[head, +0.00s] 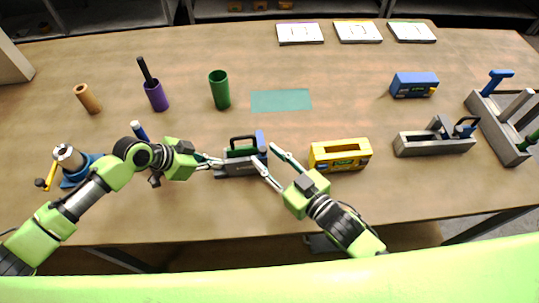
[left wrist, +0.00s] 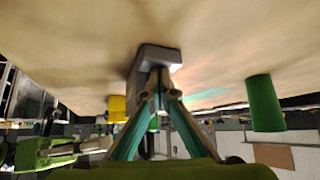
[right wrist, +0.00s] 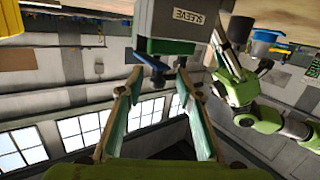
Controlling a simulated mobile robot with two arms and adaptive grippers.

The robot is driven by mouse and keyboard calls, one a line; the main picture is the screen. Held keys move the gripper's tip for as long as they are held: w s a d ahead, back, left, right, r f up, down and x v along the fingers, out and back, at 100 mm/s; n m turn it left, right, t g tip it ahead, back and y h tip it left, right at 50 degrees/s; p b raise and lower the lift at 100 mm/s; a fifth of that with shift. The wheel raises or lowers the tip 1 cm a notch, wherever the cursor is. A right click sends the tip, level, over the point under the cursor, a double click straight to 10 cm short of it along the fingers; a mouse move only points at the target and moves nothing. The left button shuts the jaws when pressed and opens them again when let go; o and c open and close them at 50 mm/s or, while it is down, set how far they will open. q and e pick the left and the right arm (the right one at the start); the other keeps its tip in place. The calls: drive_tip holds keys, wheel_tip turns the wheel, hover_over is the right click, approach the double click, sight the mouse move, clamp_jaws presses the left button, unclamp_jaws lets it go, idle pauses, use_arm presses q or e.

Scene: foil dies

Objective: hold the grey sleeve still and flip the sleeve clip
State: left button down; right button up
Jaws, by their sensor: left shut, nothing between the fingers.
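The grey sleeve (head: 238,169) sits near the front middle of the table, with a green insert and a black handle on top. Its printed SLEEVE label (right wrist: 188,16) shows upside down in the right wrist view. A blue clip (head: 261,139) stands at its right end; in the right wrist view a dark blue lever (right wrist: 153,63) reaches between my fingertips. My left gripper (head: 216,163) is shut and empty at the sleeve's left end; in the left wrist view its fingertips (left wrist: 160,76) overlap the grey end, contact unclear. My right gripper (head: 262,155) is open around the clip end.
A yellow block (head: 340,155) stands close right of my right gripper. A grey holder (head: 435,147) and a grey tray (head: 497,130) are farther right. A green cup (head: 219,90) and a teal mat (head: 281,100) lie behind the sleeve. A blue block (head: 414,85) is back right.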

use_arm(q)
drive_tip(key=shift+s+a+f, duration=0.1)
drive_tip(key=shift+s+f, duration=0.1)
drive_tip(key=shift+f, duration=0.1)
use_arm(e)
drive_tip(key=shift+r, duration=0.2)
drive_tip(key=v, duration=1.2)
